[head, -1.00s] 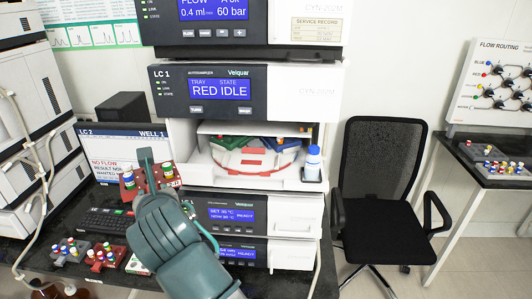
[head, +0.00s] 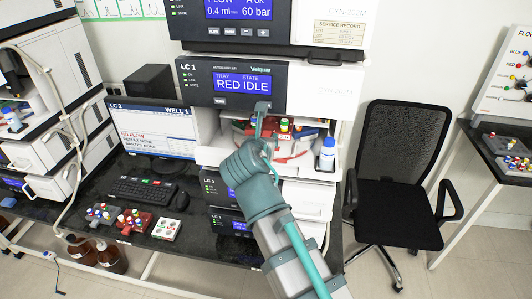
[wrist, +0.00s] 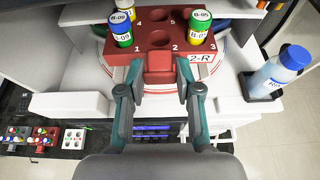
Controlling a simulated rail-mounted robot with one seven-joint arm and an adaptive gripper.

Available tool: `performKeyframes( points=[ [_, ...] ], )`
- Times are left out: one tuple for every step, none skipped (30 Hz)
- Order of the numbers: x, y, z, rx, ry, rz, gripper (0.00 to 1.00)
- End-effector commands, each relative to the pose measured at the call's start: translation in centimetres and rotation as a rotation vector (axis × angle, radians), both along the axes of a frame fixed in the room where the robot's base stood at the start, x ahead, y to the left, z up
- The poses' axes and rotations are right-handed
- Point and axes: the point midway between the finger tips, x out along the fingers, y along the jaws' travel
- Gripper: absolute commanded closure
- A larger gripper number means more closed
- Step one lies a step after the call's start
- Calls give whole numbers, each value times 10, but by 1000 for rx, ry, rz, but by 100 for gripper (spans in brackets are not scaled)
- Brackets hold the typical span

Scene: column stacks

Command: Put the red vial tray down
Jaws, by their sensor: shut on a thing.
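The red vial tray (wrist: 122,58) is held by my gripper (wrist: 161,76), whose fingers are shut on the block at its near edge. The tray has a "2-R" label, numbered wells and vials with blue, white, yellow and green colours, among them B-09 and B-05. In the head view my gripper (head: 262,132) is at the open bay of the LC 1 autosampler (head: 315,92). The held tray sits over the round carousel (head: 296,152), which is partly hidden. I cannot tell whether the tray touches the carousel.
A blue-capped bottle (head: 327,155) stands at the bay's right side. On the bench at left are another red tray (head: 133,226), a grey tray (head: 98,214), a white tray (head: 167,230) and a keyboard (head: 142,190). A black chair (head: 405,160) stands at right.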

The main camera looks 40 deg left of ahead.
Motion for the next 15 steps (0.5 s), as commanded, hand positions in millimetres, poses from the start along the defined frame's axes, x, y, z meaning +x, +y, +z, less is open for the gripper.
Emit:
performKeyframes(
  points=[
    [-1, -1, -6, -1, 0, 0, 100],
    [-1, -1, -9, -2, -1, 1, 100],
    [-1, -1, -13, -3, -1, 1, 100],
    [-1, -1, -16, -2, -1, 1, 100],
    [-1, -1, -18, 0, -1, 1, 100],
    [0, 0, -20, 0, -1, 1, 100],
    [0, 0, -21, 1, -1, 1, 100],
    [0, 0, -22, 1, -1, 2, 100],
    [0, 0, -23, 1, -2, 2, 100],
    [0, 0, -24, 0, -1, 2, 100],
    [0, 0, -26, 0, -1, 2, 100],
    [0, 0, -28, 0, -1, 2, 100],
    [-1, 0, -30, -1, -1, 3, 100],
    [-1, 0, -33, -1, -1, 2, 100],
    [-1, -1, -37, -1, -1, 2, 100]
  ],
)
